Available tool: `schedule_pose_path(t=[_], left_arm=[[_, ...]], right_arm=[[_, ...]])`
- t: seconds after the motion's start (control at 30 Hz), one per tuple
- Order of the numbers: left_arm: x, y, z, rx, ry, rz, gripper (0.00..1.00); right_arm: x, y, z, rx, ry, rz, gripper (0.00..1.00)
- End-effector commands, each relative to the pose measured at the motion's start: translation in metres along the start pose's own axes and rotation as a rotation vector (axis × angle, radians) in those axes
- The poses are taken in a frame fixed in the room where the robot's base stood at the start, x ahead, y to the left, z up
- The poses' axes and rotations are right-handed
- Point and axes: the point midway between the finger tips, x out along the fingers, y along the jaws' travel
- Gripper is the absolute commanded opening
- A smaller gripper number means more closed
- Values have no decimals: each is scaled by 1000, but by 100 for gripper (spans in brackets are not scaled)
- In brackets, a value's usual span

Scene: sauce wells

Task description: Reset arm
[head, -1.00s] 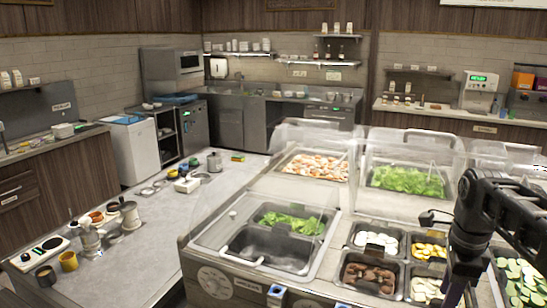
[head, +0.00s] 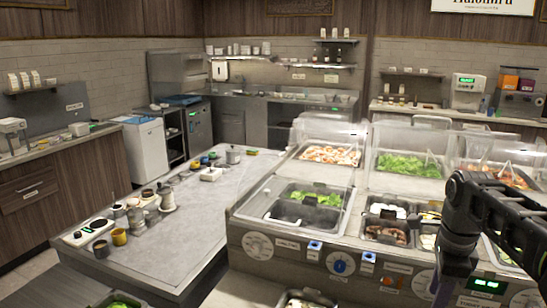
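My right arm comes in from the right edge in the head view, bent at a black joint. Its lower part points down in front of the food counter (head: 262,243), and my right gripper (head: 447,291) is at its low end near the bottom edge. Its fingers are too dark and small to tell whether they are apart or shut. I cannot make out anything held in it. My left arm and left gripper are out of view.
The counter has clear covers over shrimp-like food (head: 330,155) and greens (head: 408,166), with open wells in front. A grey island (head: 185,240) to the left carries cups, a scale and pots. Its front area is bare.

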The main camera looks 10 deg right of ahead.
Motion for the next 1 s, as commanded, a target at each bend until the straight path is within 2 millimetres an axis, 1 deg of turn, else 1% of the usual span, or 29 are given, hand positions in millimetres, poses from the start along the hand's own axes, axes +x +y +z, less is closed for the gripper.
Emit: schedule_pose_path(t=[0.03, 0.27, 0.37, 0.47, 0.57, 0.67, 0.7, 0.77, 0.8, 0.87, 0.9, 0.97, 1.0], left_arm=[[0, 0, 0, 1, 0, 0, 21], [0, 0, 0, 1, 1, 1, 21], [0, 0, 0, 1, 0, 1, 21], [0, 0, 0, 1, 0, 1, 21], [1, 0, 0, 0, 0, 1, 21], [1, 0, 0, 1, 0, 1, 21], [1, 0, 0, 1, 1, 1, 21], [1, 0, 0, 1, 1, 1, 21], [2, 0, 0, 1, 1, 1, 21], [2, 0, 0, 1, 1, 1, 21], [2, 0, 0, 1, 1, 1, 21], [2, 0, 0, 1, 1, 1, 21], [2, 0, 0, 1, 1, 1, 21]], right_arm=[[8, 0, 6, -30, 3, 4, 40], [42, -6, 30, -172, 1, -5, 40], [64, -6, 44, -256, -1, -6, 40], [92, -5, 60, -362, -6, -8, 40], [127, -1, 79, -487, -17, -8, 40], [169, 10, 100, -633, -34, -6, 40], [190, 17, 109, -703, -46, -3, 40], [225, 32, 123, -819, -67, 0, 40], [252, 47, 134, -907, -87, 2, 40], [292, 74, 148, -1044, -122, 2, 40], [318, 96, 156, -1132, -150, -2, 40], [352, 130, 167, -1262, -192, -11, 40], [372, 156, 173, -1344, -222, -20, 40]])
